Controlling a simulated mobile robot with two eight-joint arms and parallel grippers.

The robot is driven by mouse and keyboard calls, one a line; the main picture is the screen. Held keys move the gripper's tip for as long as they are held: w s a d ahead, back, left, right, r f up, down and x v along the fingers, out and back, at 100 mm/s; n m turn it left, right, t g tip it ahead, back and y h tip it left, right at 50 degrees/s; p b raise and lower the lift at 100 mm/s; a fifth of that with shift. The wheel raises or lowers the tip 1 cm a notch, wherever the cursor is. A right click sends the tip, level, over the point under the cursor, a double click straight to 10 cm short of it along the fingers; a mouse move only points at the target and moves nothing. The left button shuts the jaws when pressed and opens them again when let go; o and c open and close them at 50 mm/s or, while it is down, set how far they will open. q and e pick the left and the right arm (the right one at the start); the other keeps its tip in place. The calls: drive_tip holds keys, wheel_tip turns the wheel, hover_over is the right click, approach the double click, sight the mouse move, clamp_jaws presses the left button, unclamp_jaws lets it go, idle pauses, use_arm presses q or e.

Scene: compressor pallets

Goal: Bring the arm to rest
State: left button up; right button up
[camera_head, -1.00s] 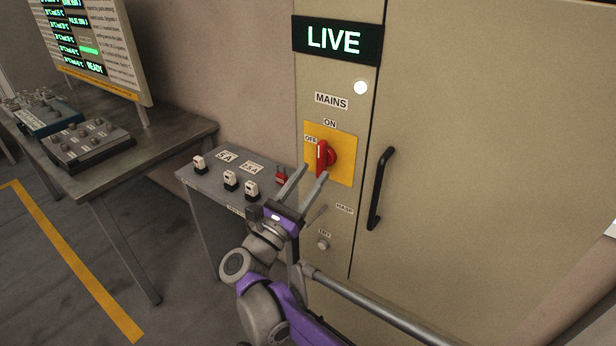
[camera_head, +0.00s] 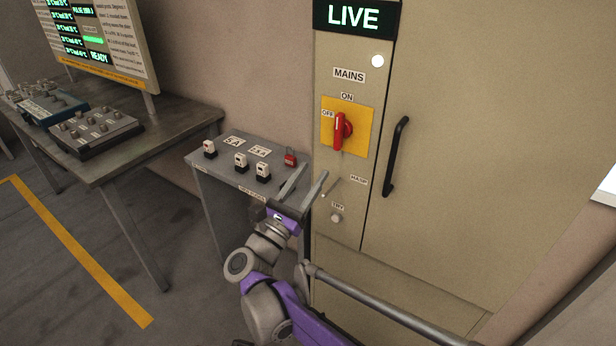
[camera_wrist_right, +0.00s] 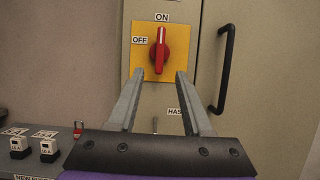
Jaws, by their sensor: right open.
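My right gripper (camera_head: 304,184) is open and empty, in front of the grey-beige cabinet (camera_head: 450,180) and below its red mains switch (camera_head: 340,131). The switch handle stands upright on a yellow plate, pointing to ON. In the right wrist view the two fingers (camera_wrist_right: 160,85) point up toward the red switch (camera_wrist_right: 158,52), apart from each other with nothing between them. I cannot tell the exact gap to the cabinet. My left gripper is not in view.
A lit LIVE sign (camera_head: 353,17) and white lamp (camera_head: 377,61) are on the cabinet, with a black handle (camera_head: 396,157). A small grey stand (camera_head: 222,163) holds white-topped blocks and a red padlock (camera_head: 290,157). A table (camera_head: 180,125) with instruments stands left.

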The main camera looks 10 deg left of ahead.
drive_tip(key=w+d+r+n+t+y+p, duration=0.15)
drive_tip(key=d+r+n+y, duration=0.35)
drive_tip(key=n, duration=0.5)
drive_tip(key=s+d+f+n+g+y+p, duration=0.25)
drive_tip(key=d+n+g+y, duration=0.4)
drive_tip(key=n, duration=0.85)
drive_tip(key=s+d+f+n+g+h+p, duration=0.1)
drive_tip(key=s+d+f+n+g, duration=0.4)
drive_tip(key=s, duration=0.8)
drive_tip(key=s+d+f+n+g+h+p, duration=0.1)
drive_tip(key=s+d+f+n+g+h, duration=0.2)
drive_tip(key=s+d+f+n, duration=0.7)
drive_tip(key=s+d+f+g, duration=0.2)
drive_tip(key=d+f, duration=0.2)
drive_tip(key=f, duration=0.1)
drive_tip(key=shift+s+f+g+p, duration=0.25)
drive_tip(key=shift+s+g+p, duration=0.05)
drive_tip(key=shift+s+p, duration=0.1)
